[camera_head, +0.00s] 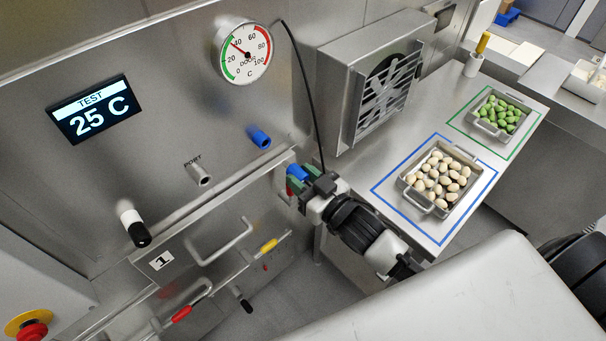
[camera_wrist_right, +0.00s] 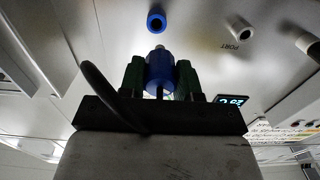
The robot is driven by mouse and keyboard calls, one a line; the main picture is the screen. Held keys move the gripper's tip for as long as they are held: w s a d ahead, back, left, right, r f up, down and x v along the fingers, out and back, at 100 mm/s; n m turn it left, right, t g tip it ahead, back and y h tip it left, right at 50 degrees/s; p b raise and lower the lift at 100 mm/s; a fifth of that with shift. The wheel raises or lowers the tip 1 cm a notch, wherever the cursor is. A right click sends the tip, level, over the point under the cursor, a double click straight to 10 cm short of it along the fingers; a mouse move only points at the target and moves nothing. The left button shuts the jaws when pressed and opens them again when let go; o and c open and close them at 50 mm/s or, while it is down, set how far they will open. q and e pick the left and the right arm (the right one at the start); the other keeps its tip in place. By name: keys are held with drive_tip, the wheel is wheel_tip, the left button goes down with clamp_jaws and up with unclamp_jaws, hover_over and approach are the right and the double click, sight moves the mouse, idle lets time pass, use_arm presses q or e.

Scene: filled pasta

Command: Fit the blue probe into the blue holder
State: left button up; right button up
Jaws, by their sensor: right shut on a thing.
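The blue probe (camera_head: 296,173) is held by my right gripper (camera_head: 303,181), in front of the steel machine wall. In the right wrist view the probe (camera_wrist_right: 160,72) is a blue cylinder with a grey tip, between the green fingers of my right gripper (camera_wrist_right: 160,80). A black cable runs from the probe up to the round dial (camera_head: 243,54). The blue holder (camera_head: 260,139) is a short blue tube on the machine wall, up and left of the probe. It also shows in the right wrist view (camera_wrist_right: 156,21), beyond the probe tip and apart from it. My left gripper is out of view.
A grey port tube (camera_head: 200,175) and a black-tipped white knob (camera_head: 135,228) stick out of the wall. A display (camera_head: 94,109) reads 25 C. A fan housing (camera_head: 376,85) stands right of the cable. Trays of pale pasta (camera_head: 412,191) and green pasta (camera_head: 482,124) sit on the counter.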

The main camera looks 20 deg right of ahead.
sight(292, 166)
drive_tip(key=shift+d, duration=0.1)
drive_tip(key=shift+w+d+f, duration=0.1)
drive_tip(key=shift+w, duration=0.15)
drive_tip(key=x, duration=0.3)
drive_tip(key=shift+w, duration=0.15)
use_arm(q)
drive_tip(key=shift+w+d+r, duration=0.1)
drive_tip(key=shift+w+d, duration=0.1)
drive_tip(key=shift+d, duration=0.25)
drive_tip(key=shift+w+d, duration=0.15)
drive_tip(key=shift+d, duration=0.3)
use_arm(e)
drive_tip(key=shift+x, duration=1.15)
use_arm(q)
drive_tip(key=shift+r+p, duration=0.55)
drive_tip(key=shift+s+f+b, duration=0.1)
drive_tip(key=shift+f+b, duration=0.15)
drive_tip(key=shift+b, duration=0.05)
use_arm(e)
drive_tip(key=shift+x, duration=1.7)
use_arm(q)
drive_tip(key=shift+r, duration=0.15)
